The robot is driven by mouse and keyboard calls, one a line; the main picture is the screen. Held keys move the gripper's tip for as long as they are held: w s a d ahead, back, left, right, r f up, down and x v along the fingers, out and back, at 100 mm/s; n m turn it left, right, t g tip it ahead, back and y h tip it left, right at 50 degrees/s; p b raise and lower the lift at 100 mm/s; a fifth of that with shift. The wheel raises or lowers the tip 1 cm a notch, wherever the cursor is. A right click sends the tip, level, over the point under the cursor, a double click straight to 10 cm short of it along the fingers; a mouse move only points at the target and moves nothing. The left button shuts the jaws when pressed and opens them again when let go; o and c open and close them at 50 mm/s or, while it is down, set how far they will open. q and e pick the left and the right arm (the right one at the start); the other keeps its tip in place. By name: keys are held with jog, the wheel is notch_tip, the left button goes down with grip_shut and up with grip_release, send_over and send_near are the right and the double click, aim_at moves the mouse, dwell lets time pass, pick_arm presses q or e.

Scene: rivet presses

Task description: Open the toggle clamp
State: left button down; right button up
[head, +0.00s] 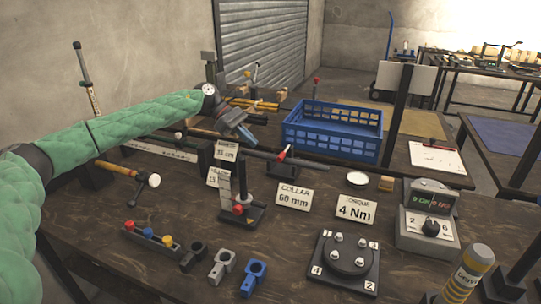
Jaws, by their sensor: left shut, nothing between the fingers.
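My left arm reaches in from the left, and its gripper (247,136) is shut and empty above the back middle of the bench. A small stand with a dark base, a grey upright and a red knob (239,209) is below and nearer than the gripper. A red-tipped lever (283,154) shows at the long dark bar, to the right of the gripper and apart from it in the picture. I cannot tell for sure which of these is the toggle clamp, or whether it is open. My right gripper is out of view.
A blue crate (335,143) stands behind right. Signs stand mid-bench, including a collar sign (293,197) and a torque sign (356,209). A round fixture (346,258), a dial box (428,219) and small clips (222,265) are in front. A hammer (130,175) lies left.

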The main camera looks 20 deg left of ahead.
aim_at(284, 153)
pick_arm(q)
jog(key=p+x, duration=0.1)
jog(key=x, duration=0.8)
jog(key=shift+s+d+f, duration=0.15)
jog(key=shift+d, duration=0.2)
